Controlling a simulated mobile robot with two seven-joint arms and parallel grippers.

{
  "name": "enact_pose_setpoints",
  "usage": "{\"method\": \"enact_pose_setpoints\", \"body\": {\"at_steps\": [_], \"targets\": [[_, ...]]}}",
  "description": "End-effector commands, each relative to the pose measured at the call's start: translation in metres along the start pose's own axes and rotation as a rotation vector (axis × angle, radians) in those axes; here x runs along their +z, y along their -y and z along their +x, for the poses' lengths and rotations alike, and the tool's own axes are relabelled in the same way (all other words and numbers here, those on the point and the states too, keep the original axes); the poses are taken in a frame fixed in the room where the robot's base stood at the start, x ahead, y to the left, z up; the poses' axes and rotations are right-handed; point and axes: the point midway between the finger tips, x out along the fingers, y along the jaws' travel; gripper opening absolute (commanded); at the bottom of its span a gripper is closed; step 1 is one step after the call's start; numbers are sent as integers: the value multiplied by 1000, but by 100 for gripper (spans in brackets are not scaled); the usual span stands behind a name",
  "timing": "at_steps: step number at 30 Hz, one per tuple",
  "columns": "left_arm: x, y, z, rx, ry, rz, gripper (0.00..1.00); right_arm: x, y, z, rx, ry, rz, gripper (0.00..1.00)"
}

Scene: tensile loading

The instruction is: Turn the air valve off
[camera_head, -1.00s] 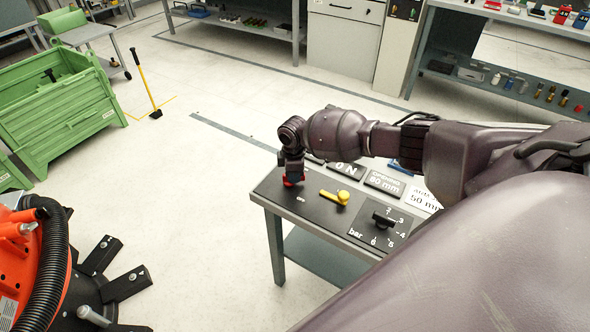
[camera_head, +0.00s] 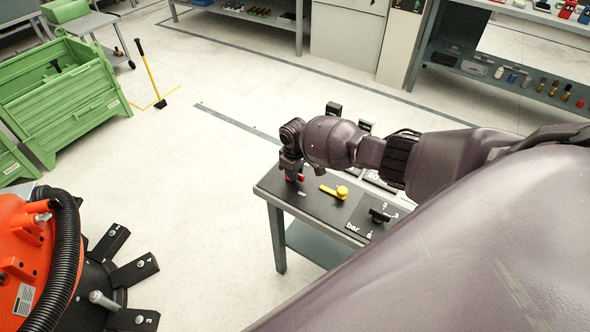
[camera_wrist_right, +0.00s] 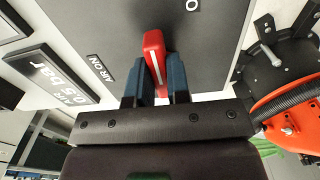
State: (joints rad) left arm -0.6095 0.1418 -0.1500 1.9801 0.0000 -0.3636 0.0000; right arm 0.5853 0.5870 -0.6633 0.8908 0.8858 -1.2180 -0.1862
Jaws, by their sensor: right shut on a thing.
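The air valve shows as a red lever (camera_wrist_right: 153,45) with a pale stripe in the right wrist view, beside a small "AIR ON" label (camera_wrist_right: 100,68) on the dark panel. In the head view only a bit of the red lever (camera_head: 300,178) shows under my wrist, at the far left of the bench panel (camera_head: 318,209). My right gripper (camera_wrist_right: 158,75) is shut on the red lever, with a blue finger on each side. It also shows in the head view (camera_head: 291,172), pointing down at the panel. My left gripper is not in view.
A yellow lever (camera_head: 335,191) and a black knob (camera_head: 380,214) with a bar scale sit close to the right of my gripper. An orange machine (camera_head: 28,255) with a black hose stands at lower left. A green crate (camera_head: 62,100) is farther back. Floor between is clear.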

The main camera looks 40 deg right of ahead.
Motion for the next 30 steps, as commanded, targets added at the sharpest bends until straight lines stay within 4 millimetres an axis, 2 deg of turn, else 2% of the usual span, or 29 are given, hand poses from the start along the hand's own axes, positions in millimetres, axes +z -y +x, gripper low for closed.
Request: {"method": "enact_pose_setpoints", "body": {"at_steps": [13, 14, 18, 26, 30], "targets": [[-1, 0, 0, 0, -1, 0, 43, -1, 1, 0, -1, -1, 12, 0], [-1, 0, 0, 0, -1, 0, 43, -1, 1, 0, -2, -2, 12, 20], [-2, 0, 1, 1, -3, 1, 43, -1, 1, 0, -1, -1, 11, 42], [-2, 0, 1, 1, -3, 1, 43, 0, 0, 0, 0, -1, 10, 43], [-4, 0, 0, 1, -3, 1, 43, 0, 0, -7, 0, -1, 9, 43]]}}
